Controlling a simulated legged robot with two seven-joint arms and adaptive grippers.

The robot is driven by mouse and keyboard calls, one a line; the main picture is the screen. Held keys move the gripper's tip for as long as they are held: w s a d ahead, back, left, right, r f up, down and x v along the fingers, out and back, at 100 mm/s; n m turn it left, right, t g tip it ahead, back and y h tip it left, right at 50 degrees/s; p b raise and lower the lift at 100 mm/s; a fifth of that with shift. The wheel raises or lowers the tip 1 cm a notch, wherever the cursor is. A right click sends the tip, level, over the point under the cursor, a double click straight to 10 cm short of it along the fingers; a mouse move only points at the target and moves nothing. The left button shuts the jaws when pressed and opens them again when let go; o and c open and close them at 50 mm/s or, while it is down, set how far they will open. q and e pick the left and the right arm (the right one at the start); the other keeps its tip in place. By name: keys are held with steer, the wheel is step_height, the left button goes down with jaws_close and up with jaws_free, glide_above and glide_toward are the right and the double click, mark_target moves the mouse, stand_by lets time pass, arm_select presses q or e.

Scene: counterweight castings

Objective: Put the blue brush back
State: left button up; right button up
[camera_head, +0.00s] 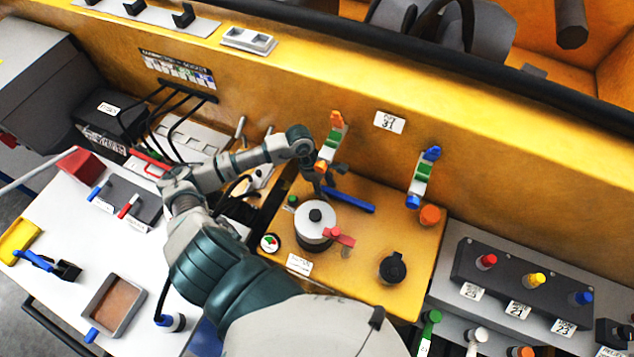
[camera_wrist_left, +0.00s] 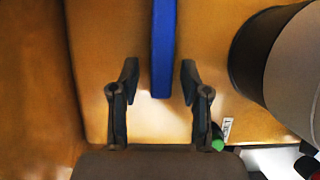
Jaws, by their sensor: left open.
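A long, flat blue bar (camera_head: 350,200) lies on the yellow plate (camera_head: 420,262), behind the white round cap; I see no bristles on it, so I cannot tell whether it is the blue brush. My left gripper (camera_head: 325,178) is open just above its left end. In the left wrist view the blue bar (camera_wrist_left: 163,45) runs between the two open fingers (camera_wrist_left: 157,82), apart from both. A blue-handled tool with a black head (camera_head: 40,262), brush-like, lies on the white table at the far left. My right gripper is not in view.
A white round cap with a red lever (camera_head: 315,215) stands close in front of the bar, and a black knob (camera_head: 393,268) to its right. Coloured clips (camera_head: 330,142) line the yellow wall behind my gripper. A brown-filled tray (camera_head: 114,305) sits on the white table (camera_head: 60,310).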

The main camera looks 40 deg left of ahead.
arm_select(q)
steer(key=s+a+b, duration=0.1)
steer(key=a, duration=0.2)
steer(key=s+a+b, duration=0.1)
steer(key=a, duration=0.3)
steer(key=a+b, duration=0.1)
steer(key=a, duration=0.3)
steer(key=shift+s+r, duration=0.3)
steer(key=shift+s, duration=0.1)
steer(key=shift+a, duration=0.45)
steer(key=shift+r, duration=0.1)
